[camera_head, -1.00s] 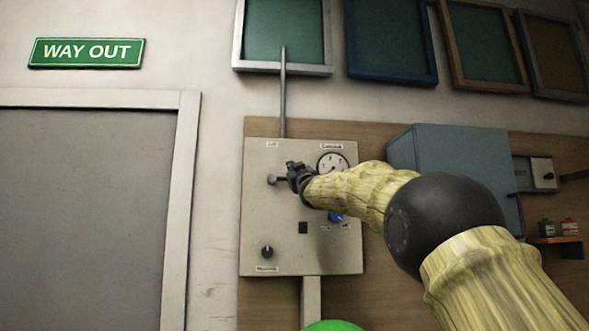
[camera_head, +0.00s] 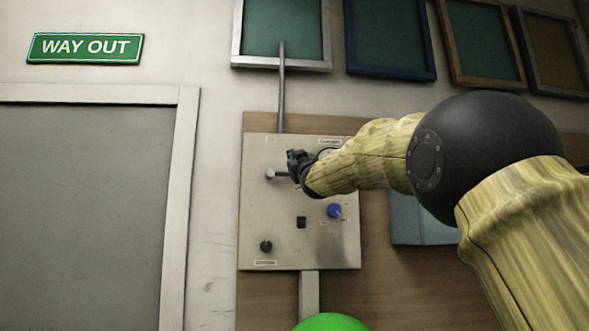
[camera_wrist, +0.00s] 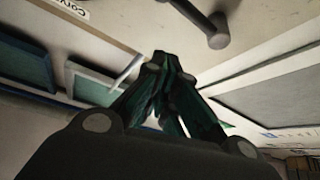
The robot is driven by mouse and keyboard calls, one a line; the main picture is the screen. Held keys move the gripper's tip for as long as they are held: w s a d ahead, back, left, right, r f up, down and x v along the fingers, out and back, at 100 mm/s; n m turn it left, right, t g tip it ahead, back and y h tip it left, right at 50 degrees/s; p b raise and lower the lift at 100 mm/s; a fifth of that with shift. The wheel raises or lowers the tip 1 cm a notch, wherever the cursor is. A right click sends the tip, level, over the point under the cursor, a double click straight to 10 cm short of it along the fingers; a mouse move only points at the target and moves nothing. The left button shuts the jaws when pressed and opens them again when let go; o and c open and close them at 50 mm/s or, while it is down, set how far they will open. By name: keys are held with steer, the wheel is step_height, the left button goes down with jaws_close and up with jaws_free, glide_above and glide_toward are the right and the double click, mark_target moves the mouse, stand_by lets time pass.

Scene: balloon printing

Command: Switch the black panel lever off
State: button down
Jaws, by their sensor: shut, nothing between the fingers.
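A pale control panel (camera_head: 267,221) is on the wall in the head view. A small lever with a rounded end (camera_head: 271,174) sticks out at its upper left. My gripper (camera_head: 298,164) is just right of it, with its fingers shut and empty. In the wrist view, the closed fingertips (camera_wrist: 160,58) point toward the panel face. A dark lever with a rounded end (camera_wrist: 217,38) hangs at the top of that view, apart from the fingers. Its setting cannot be told. My gripper and forearm hide part of the panel's gauge.
The panel also carries a blue knob (camera_head: 334,211), a small black switch (camera_head: 301,222) and a black knob (camera_head: 266,247). A conduit (camera_head: 281,95) rises above it. A blue-grey cabinet (camera_head: 421,222) stands to the right, partly behind my arm. A green round thing (camera_head: 331,322) is below.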

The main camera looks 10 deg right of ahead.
steer(key=shift+a+b+v, duration=0.15)
steer(key=shift+b+v, duration=0.15)
steer(key=shift+v, duration=0.55)
steer(key=shift+a+b+v, duration=0.1)
steer(key=shift+b+v, duration=0.15)
steer(key=shift+v, duration=0.6)
